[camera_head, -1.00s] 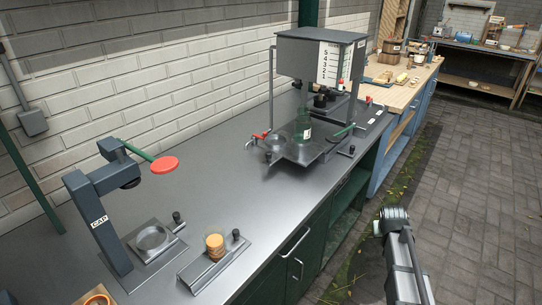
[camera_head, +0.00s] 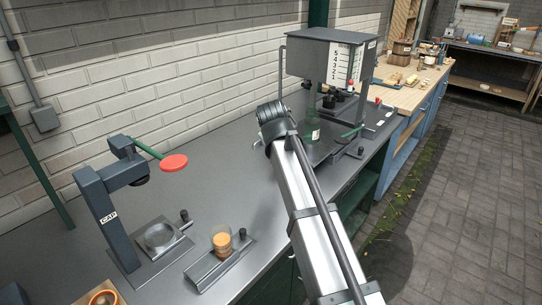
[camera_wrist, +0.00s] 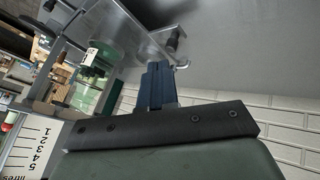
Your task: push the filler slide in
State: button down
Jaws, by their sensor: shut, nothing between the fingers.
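The filler (camera_head: 325,55) is a grey box on posts with a litre scale on its side. Its slide (camera_head: 322,152) is a flat metal plate low at the front, partly hidden by my arm. A green bottle (camera_head: 313,130) stands on it under the box. In the head view I cannot make out the fingers.
At the left are the CAP press (camera_head: 105,205) with a red-ended green lever, a round cup fixture (camera_head: 160,236), and a small rack (camera_head: 215,268) with a glass of orange-tan contents (camera_head: 222,242). The bench (camera_head: 215,165) between press and filler is clear.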

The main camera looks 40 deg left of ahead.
jog(key=s+a+n, duration=0.1)
jog(key=s+a, duration=0.2)
jog(key=s, duration=0.3)
jog(key=w+r+x, duration=0.1)
jog(key=w+x, duration=0.1)
jog(key=x, duration=0.9)
jog(key=shift+w+d+f+g, duration=0.2)
jog(key=shift+d+f+g, duration=0.05)
jog(key=shift+d+g, duration=0.05)
jog(key=w, duration=1.4)
jog(key=shift+w, duration=0.35)
jog(key=shift+r, duration=0.1)
